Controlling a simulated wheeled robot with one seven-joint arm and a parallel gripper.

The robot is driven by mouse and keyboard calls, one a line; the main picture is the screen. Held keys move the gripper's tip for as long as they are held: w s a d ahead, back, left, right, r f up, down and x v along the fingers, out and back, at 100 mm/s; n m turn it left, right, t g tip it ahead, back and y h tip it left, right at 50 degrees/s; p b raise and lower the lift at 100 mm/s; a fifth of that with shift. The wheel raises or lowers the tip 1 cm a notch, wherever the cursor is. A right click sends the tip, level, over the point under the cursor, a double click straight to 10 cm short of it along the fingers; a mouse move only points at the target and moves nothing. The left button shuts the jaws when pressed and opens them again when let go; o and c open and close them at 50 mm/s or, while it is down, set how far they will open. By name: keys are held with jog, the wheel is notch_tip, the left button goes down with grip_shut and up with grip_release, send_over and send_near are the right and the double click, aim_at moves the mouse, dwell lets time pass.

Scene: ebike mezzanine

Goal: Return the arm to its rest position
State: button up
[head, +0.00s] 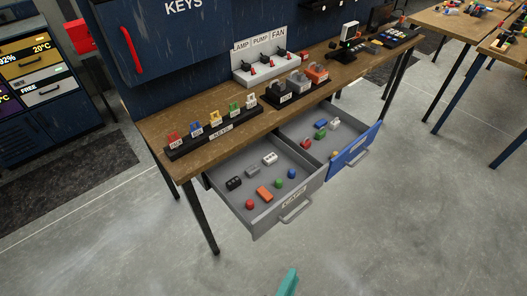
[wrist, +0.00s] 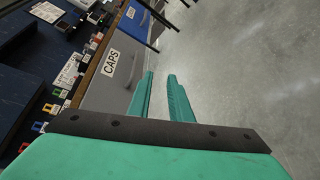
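My gripper (wrist: 160,80) shows in the wrist view as two teal fingers with a clear gap between them. It is open, with nothing seen between the fingertips. In the head view only a teal tip (head: 288,281) shows at the bottom edge, over the floor in front of the workbench (head: 158,128). The rest of my arm is hidden in the head view. The gripper is apart from the grey CAPS drawer (head: 292,205), whose labelled front also shows in the wrist view (wrist: 112,72).
The grey drawer and a blue-fronted drawer (head: 352,151) are both pulled out and hold small coloured parts. The bench carries a key rack (head: 219,133) and a switch panel (head: 262,70). Other tables stand at upper right. The floor (head: 400,230) in front is clear.

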jog(key=s+a+m+y, duration=0.6)
jog(key=s+a+m, duration=0.2)
jog(key=s+r+m+t+y, duration=0.1)
jog(key=s+r+m, duration=0.3)
jog(key=r+m, duration=0.5)
notch_tip(320, 180, up, 2)
jog(key=shift+s+a+m+t, duration=0.15)
jog(key=shift+s+m+t, duration=0.2)
jog(key=shift+t, duration=0.25)
